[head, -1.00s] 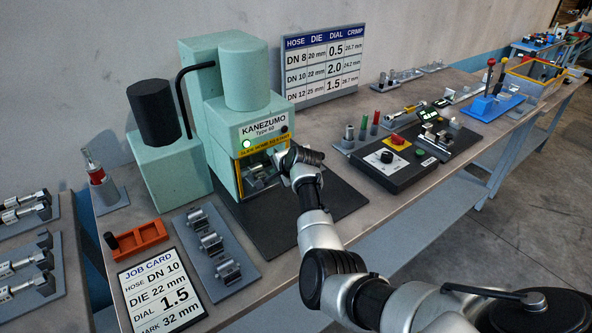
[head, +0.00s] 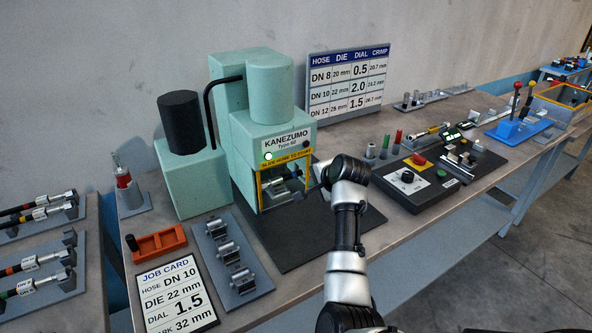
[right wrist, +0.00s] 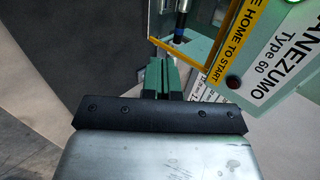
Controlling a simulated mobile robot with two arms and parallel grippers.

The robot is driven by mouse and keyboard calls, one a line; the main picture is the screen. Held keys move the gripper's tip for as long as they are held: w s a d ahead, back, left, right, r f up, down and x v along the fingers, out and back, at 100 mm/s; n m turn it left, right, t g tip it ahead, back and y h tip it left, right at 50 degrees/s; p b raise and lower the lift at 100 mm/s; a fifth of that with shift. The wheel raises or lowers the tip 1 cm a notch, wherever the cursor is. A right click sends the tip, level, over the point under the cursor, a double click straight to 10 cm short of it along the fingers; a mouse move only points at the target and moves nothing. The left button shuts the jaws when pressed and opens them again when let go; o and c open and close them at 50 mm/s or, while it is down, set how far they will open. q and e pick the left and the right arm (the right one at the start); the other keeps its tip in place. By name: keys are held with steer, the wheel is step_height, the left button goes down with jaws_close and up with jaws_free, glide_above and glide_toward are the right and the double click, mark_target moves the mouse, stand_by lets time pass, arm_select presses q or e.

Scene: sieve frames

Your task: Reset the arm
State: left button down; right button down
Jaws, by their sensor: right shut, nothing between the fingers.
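My right gripper (head: 322,180) is just in front of the green KANEZUMO press (head: 262,120), at the right side of its opening. In the right wrist view its green fingers (right wrist: 164,74) are together with nothing between them. The press's yellow-edged front (right wrist: 230,40) and dark red button show close beyond them. The arm link hides part of the black mat (head: 290,238) before the press. I cannot tell whether the fingertips touch the press. My left gripper is not in view.
A grey rack of dies (head: 232,262), an orange tray (head: 160,243) and a job card (head: 178,297) lie left of the mat. A black control box (head: 412,182) stands to the right. A settings chart (head: 350,80) stands behind. Hoses lie on a rack (head: 70,275) at far left.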

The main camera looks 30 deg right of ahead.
steer(key=s+a+f+n+g+h, duration=0.1)
steer(key=s+f+n+g, duration=0.1)
steer(key=s+f+n, duration=0.6)
steer(key=s+a+f+n+g, duration=0.1)
steer(key=s+a+n, duration=0.3)
steer(key=s, duration=0.7)
steer(key=s+a+f+n+g, duration=0.1)
steer(key=s+a+n+g, duration=0.3)
steer(key=s, duration=0.6)
steer(key=s+a+f+n+t, duration=0.1)
steer(key=s+a+n, duration=0.3)
steer(key=s, duration=0.7)
step_height(320, 180, down, 29)
steer(key=a+g+b, duration=0.1)
steer(key=b, duration=0.1)
steer(key=s+d+f+g+b, duration=0.1)
steer(key=s+d+f, duration=0.1)
steer(key=s+f, duration=1.4)
steer(key=shift+s+d+f+m, duration=0.25)
steer(key=shift+d+f+m, duration=0.05)
steer(key=shift+d, duration=0.1)
steer(key=shift+s, duration=0.1)
